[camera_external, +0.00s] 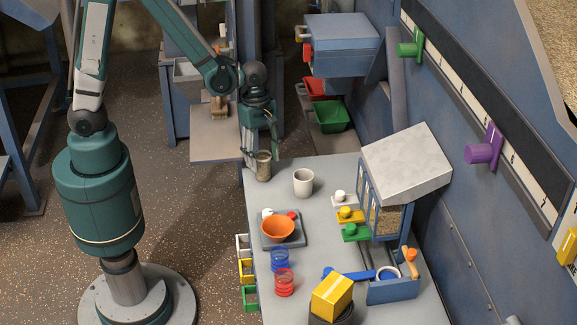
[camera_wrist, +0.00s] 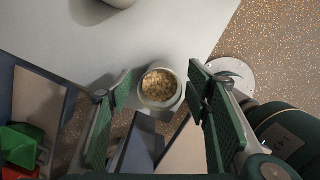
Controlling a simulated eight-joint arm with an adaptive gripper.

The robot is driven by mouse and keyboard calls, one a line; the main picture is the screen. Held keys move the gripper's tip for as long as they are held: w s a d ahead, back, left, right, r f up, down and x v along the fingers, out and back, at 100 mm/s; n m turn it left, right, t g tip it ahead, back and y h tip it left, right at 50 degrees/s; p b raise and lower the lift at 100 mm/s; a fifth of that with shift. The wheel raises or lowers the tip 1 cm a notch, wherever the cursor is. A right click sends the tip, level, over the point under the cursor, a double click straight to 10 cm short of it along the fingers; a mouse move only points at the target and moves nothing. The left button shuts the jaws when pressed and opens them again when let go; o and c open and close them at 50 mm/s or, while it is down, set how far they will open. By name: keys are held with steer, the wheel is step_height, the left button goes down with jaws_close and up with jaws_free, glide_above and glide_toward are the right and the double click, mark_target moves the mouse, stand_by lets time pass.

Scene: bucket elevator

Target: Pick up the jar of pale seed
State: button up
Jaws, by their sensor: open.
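The jar of pale seed (camera_external: 263,167) stands upright near the far left corner of the grey table (camera_external: 330,200). In the wrist view the jar (camera_wrist: 160,88) shows from above, filled with pale seed, between the two green finger pads. My gripper (camera_external: 262,150) is over the jar from above, its fingertips beside the rim. In the wrist view my gripper (camera_wrist: 160,95) is open, with gaps between the pads and the jar on both sides.
A white cup (camera_external: 303,182) stands right of the jar. An orange bowl (camera_external: 278,229) sits on a scale, with blue rings (camera_external: 280,259) and red rings (camera_external: 284,283) nearer. A seed dispenser (camera_external: 405,170) stands at the right. The table's edge is close to the jar.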

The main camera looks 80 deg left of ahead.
mark_target(264, 170)
steer(key=shift+f+b, duration=0.3)
steer(key=shift+f, duration=1)
steer(key=shift+w+d+f+b, duration=0.1)
steer(key=shift+f+b, duration=0.05)
steer(key=shift+f, duration=0.55)
steer(key=shift+d+f+b, duration=0.1)
steer(key=shift+f+b, duration=0.05)
steer(key=shift+f, duration=0.55)
steer(key=shift+c, duration=0.3)
steer(key=c, duration=1)
